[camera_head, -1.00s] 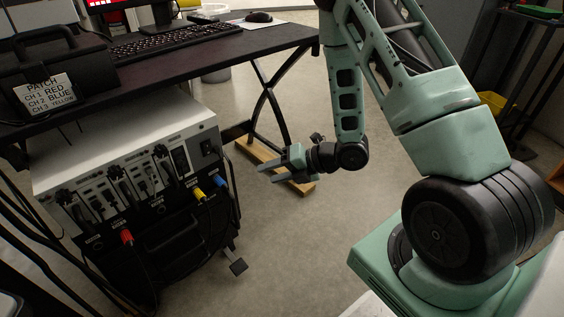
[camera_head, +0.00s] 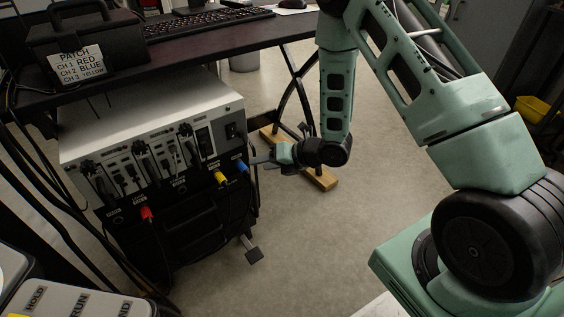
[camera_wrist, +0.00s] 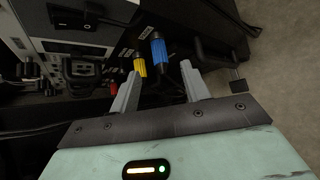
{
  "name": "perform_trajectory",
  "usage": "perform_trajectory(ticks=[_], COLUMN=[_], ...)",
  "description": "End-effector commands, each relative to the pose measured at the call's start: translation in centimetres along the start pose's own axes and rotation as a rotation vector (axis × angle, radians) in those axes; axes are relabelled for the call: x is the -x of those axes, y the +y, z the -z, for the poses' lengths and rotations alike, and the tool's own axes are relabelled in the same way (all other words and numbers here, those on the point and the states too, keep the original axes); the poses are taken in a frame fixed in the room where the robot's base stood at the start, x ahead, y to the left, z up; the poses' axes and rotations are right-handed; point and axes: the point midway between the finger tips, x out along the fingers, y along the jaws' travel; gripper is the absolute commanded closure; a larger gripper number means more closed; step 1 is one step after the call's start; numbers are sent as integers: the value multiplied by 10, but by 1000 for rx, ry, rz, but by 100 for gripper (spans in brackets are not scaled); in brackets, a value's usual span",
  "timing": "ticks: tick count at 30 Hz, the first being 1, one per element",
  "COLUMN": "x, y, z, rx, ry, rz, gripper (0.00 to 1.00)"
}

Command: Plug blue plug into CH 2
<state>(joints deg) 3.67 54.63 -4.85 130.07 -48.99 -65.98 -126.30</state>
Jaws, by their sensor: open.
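The blue plug (camera_head: 242,167) sits at the right end of the row along the lower front of the grey and white instrument box (camera_head: 150,125). A yellow plug (camera_head: 220,178) is just left of it and a red plug (camera_head: 147,213) is further left. My gripper (camera_head: 262,160) is open just right of the blue plug. In the wrist view, the blue plug (camera_wrist: 158,49) and the yellow plug (camera_wrist: 139,67) show beyond and between the spread fingers of my gripper (camera_wrist: 158,85), apart from them. I cannot read the socket labels, so CH 2 is not identifiable.
A card (camera_head: 80,64) on a black case reads PATCH, CH 1 RED, CH 2 BLUE, CH 3 YELLOW. The dark desk (camera_head: 180,50) overhangs behind the box. Black cables hang at the left. Open floor (camera_head: 300,240) lies to the right.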

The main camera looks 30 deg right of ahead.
Motion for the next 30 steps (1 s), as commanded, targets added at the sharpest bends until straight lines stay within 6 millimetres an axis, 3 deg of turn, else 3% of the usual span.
perform_trajectory(ticks=[3, 9, 22, 23, 27, 28, 29, 30], x=[-23, -47, -56, -56, -56, -56, -56, -56], y=[-1, -1, 0, 0, 0, 0, 0, 0], z=[1, 0, 0, 0, 0, 0, 0, 0], rx=[1, 1, 0, 0, 0, 0, 0, 0], ry=[1, 0, 1, 1, 0, 0, 0, 0], rz=[-2, -1, 0, 0, 0, -1, -1, -1], gripper=[53, 53, 53, 56, 95, 100, 100, 83])
